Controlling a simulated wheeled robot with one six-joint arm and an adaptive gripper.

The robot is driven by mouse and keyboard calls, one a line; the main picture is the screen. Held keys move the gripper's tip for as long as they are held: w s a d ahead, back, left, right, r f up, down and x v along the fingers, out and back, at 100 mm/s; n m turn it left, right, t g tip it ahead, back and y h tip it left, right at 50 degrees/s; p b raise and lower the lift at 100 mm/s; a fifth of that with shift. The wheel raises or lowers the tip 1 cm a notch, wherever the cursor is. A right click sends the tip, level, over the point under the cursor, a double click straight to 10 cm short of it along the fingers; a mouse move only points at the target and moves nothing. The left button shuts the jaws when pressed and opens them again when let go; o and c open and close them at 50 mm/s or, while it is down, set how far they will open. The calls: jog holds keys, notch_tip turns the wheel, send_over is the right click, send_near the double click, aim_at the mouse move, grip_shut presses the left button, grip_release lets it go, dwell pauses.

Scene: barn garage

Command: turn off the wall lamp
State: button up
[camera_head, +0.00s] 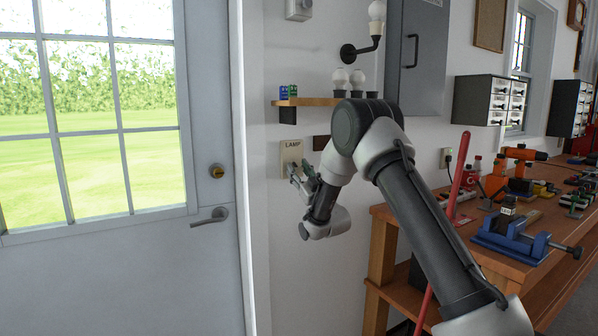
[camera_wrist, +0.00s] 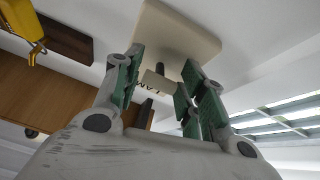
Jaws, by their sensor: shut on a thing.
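The wall lamp (camera_head: 376,28) is a pale bulb on a black bracket, high on the white wall; I cannot tell surely whether it is lit. The beige switch plate (camera_head: 291,150) marked LAMP is on the wall below the small shelf. It also shows in the wrist view (camera_wrist: 180,32), tilted, with the switch lever (camera_wrist: 155,84) standing out from it. My gripper (camera_head: 300,180) is at the lower part of the plate.
A wooden shelf (camera_head: 306,101) with small batteries and bulbs is just above the plate. A grey cabinet (camera_head: 420,65) hangs to the right. The door (camera_head: 215,290) with its handle is at left. A cluttered workbench (camera_head: 520,268) and a red pole (camera_head: 459,165) are at right.

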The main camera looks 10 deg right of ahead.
dwell(0.4)
jog(key=o, duration=1)
jog(key=shift+o, duration=0.2)
jog(key=v, duration=1.2)
